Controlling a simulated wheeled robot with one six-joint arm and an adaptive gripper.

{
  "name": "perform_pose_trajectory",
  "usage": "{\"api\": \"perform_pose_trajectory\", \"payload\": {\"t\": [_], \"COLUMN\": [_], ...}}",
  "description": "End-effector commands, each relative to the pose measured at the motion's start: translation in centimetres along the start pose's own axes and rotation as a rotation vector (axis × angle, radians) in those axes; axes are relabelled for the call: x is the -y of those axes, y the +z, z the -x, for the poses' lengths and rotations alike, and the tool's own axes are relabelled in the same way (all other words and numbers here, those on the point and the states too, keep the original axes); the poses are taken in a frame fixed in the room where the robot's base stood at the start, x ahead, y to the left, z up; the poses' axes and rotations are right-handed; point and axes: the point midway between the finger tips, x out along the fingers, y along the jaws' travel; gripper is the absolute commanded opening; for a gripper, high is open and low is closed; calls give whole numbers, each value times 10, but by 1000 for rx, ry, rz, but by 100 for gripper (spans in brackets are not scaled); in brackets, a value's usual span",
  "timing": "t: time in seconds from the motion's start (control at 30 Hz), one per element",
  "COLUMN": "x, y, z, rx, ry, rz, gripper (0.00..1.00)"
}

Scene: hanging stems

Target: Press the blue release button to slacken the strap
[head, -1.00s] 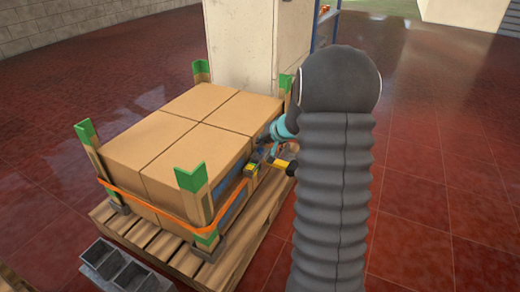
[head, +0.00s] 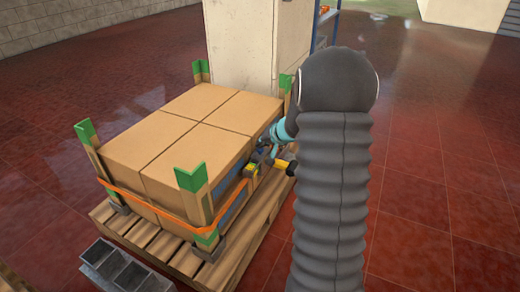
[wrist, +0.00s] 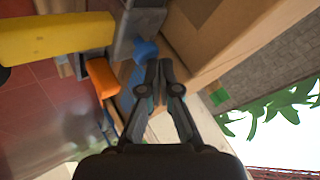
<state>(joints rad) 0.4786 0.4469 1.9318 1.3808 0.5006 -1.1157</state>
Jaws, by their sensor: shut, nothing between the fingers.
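The orange strap (head: 150,203) runs around the carton stack on the pallet. A grey ratchet with a yellow handle (head: 283,164) sits on the strap at the stack's right side; its grey body (wrist: 146,22) shows at the top of the wrist view. The blue button (wrist: 146,48) is at the lower end of that grey body. My gripper (wrist: 159,64) is shut and empty, its fingertips just beside and below the button in the picture. I cannot tell whether they touch it. In the head view my arm partly hides the gripper.
Cartons (head: 190,125) with green-topped corner posts (head: 192,180) stand on a wooden pallet (head: 165,247), close to my fingers. A pale pillar (head: 245,50) is behind. Grey bins (head: 122,268) lie at front left. The red floor at right is clear.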

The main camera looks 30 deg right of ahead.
Motion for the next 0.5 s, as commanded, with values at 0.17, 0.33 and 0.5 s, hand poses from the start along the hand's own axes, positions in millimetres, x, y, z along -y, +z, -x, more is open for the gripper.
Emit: {"api": "perform_pose_trajectory", "payload": {"t": [0.17,0.33,0.5], "x": [-1,-2,-3], "y": [1,2,3], "z": [-1,-3,-4], "rx": [0,0,0], "ry": [0,0,0], "rz": [-1,-1,0], "gripper": [0,0,0]}}
